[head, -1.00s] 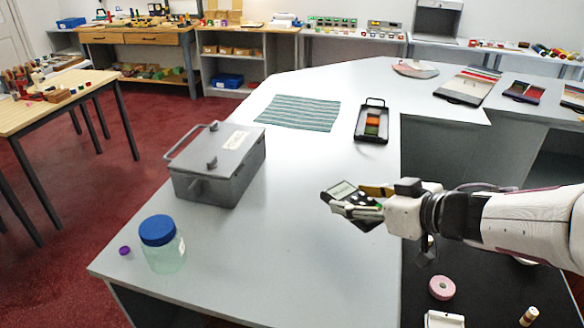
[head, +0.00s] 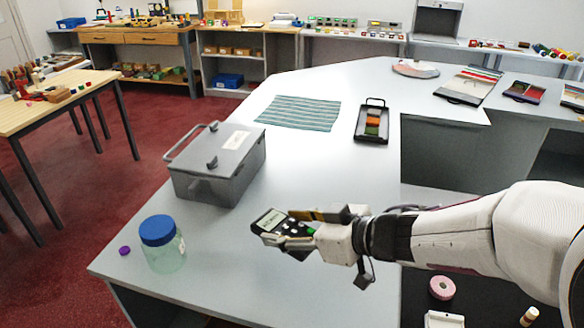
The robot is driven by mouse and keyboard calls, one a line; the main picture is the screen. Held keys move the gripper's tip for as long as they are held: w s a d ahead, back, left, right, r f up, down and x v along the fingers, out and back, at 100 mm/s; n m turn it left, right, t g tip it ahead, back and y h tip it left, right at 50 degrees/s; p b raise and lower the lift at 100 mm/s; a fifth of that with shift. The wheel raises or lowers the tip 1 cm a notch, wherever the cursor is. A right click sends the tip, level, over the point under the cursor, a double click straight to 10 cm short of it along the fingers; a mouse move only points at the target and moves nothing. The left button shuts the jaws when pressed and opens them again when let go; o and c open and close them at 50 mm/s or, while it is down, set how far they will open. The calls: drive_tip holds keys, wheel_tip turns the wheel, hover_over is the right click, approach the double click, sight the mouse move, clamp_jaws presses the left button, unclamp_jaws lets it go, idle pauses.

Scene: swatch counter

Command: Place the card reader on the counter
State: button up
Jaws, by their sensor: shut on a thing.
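The card reader (head: 269,221) is a small dark device with a pale screen and keys. My gripper (head: 290,228) comes in from the right and is shut on it. The reader looks tilted and appears held above the light grey counter (head: 225,285), in its front part. The gripper fingers hide part of the reader. I cannot tell the exact height above the surface.
A grey metal box (head: 215,165) and a blue-lidded jar (head: 162,244) stand left of the reader, with a small purple cap (head: 124,250) beside the jar. A striped cloth (head: 300,112) and a black tray (head: 373,122) lie farther back. Counter around the reader is clear.

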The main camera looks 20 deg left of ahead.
drive_tip(key=shift+f, duration=0.7)
drive_tip(key=shift+f, duration=0.1)
hover_over(288, 273)
drive_tip(key=shift+f, duration=3)
drive_tip(key=shift+f, duration=0.1)
drive_tip(key=shift+f, duration=1.75)
drive_tip(key=shift+f, duration=0.15)
drive_tip(key=o, duration=1.5)
